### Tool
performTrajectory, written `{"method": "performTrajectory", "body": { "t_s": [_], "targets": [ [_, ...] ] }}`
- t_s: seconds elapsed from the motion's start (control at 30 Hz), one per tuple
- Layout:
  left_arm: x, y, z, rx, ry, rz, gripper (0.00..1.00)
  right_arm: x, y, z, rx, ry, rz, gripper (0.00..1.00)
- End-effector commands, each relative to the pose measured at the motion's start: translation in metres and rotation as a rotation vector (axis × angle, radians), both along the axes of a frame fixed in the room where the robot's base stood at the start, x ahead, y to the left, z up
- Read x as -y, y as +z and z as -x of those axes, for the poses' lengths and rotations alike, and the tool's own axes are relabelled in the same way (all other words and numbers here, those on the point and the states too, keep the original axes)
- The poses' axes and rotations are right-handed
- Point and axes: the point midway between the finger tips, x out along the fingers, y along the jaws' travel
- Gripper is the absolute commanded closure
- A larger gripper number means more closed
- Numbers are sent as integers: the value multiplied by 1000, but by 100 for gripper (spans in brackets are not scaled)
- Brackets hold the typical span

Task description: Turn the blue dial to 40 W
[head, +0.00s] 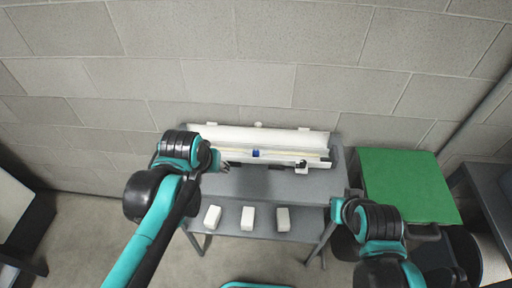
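The blue dial (255,153) is a small blue spot on the long white unit (290,136) at the back of the grey table. Its pointer and any watt marks are too small to read. My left gripper (223,168) is over the table's left part, to the left of the dial and apart from it. Its fingers are small and dark, and their opening is unclear. My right gripper (346,200) is at the table's right edge, well away from the dial, with its fingers mostly hidden by its own body.
A black knob-like part (301,164) sits on the unit, right of the dial. Three white blocks (247,218) stand on the lower front shelf. A green panel (405,184) is at the right. The grey tabletop (270,184) is clear in the middle. A block wall stands behind.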

Motion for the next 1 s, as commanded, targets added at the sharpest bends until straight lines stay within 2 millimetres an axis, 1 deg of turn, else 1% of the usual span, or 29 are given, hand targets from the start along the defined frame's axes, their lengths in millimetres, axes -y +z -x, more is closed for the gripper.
{"method": "performTrajectory", "body": {
  "t_s": [0.03,0.1,0.23,0.37,0.4,0.5,0.6,0.7,0.83,1.0],
  "targets": [
    [6,9,-19,-33,4,6,57,0,7,0,0,0,0,100],
    [15,13,-40,-82,14,12,57,0,11,0,0,0,0,100],
    [32,13,-80,-172,35,18,57,0,20,0,0,0,0,100],
    [51,3,-119,-261,59,19,57,0,28,0,0,0,0,100],
    [57,-3,-131,-288,68,17,57,0,31,0,0,0,0,100],
    [73,-19,-155,-351,86,10,57,0,37,0,0,0,0,100],
    [86,-37,-174,-403,103,2,57,0,41,0,0,0,0,100],
    [95,-51,-185,-440,116,-5,57,0,44,0,0,0,0,100],
    [101,-62,-191,-465,126,-10,57,0,46,0,0,0,0,100],
    [102,-80,-192,-471,128,-13,57,0,41,0,0,0,0,100]
  ]
}}
